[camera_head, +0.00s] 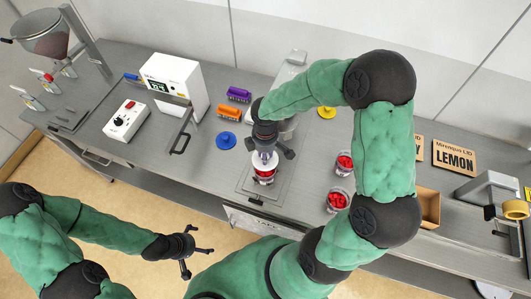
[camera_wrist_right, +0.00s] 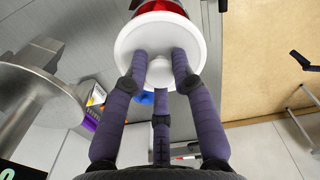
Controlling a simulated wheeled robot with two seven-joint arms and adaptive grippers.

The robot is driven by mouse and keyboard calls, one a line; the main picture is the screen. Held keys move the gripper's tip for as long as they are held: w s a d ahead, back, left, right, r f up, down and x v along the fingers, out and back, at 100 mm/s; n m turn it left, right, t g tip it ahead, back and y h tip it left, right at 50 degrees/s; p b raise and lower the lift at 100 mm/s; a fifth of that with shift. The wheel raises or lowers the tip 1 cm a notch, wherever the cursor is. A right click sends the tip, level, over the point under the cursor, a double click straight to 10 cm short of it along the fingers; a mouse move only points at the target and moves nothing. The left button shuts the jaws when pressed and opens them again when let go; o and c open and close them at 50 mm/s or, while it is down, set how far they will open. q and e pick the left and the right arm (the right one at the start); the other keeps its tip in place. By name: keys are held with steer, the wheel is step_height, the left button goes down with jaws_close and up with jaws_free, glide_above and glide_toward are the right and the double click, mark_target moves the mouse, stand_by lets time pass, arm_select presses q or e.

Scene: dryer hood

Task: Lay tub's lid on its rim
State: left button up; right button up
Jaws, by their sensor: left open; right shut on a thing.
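The white lid (camera_head: 264,160) is a round disc with a knob, and it also shows in the right wrist view (camera_wrist_right: 130,45). My right gripper (camera_head: 266,152) has its three fingers shut around the knob. The tub (camera_head: 263,179), with red contents, stands directly below the lid on a grey plate on the counter. I cannot tell whether the lid touches the rim. My left gripper (camera_head: 187,250) is open and empty, out in front of the counter over the floor.
Two more tubs with red contents (camera_head: 344,163) (camera_head: 337,202) stand to the right. A white machine (camera_head: 173,82) stands left; a grey metal hood (camera_wrist_right: 35,100) is close by in the wrist view.

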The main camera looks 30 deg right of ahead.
steer(key=shift+f+b, duration=1.8)
steer(key=shift+f, duration=0.7)
steer(key=shift+f, duration=0.1)
steer(key=o, duration=0.9)
steer(key=shift+c, duration=0.2)
steer(key=o, duration=0.5)
steer(key=shift+r+p, duration=2.65)
steer(key=shift+r, duration=0.9)
